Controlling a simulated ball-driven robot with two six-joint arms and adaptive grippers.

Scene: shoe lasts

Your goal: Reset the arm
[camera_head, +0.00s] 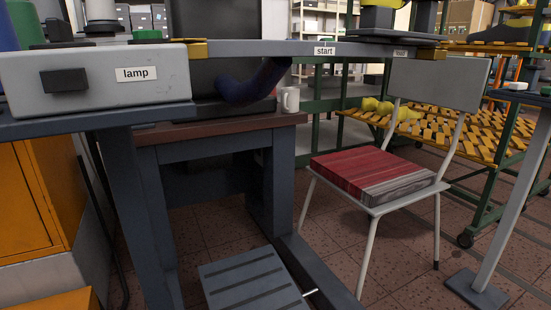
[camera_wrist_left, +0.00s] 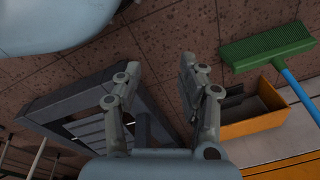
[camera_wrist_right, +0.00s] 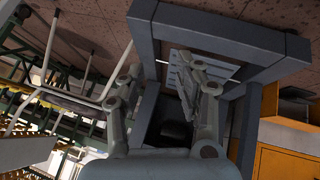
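My left gripper (camera_wrist_left: 160,85) shows in the left wrist view with its two fingers apart and nothing between them. My right gripper (camera_wrist_right: 155,88) shows in the right wrist view, also with its fingers apart and empty. Neither gripper touches anything in these views. In the head view neither gripper is visible.
A grey box labelled "lamp" (camera_head: 95,82) and a bar labelled "start" (camera_head: 290,48) cross the top. A white mug (camera_head: 290,100) stands on a workbench (camera_head: 210,128). A chair with a red cushion (camera_head: 360,175) stands right. A green broom (camera_wrist_left: 265,45) lies near an orange bin (camera_wrist_left: 255,115).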

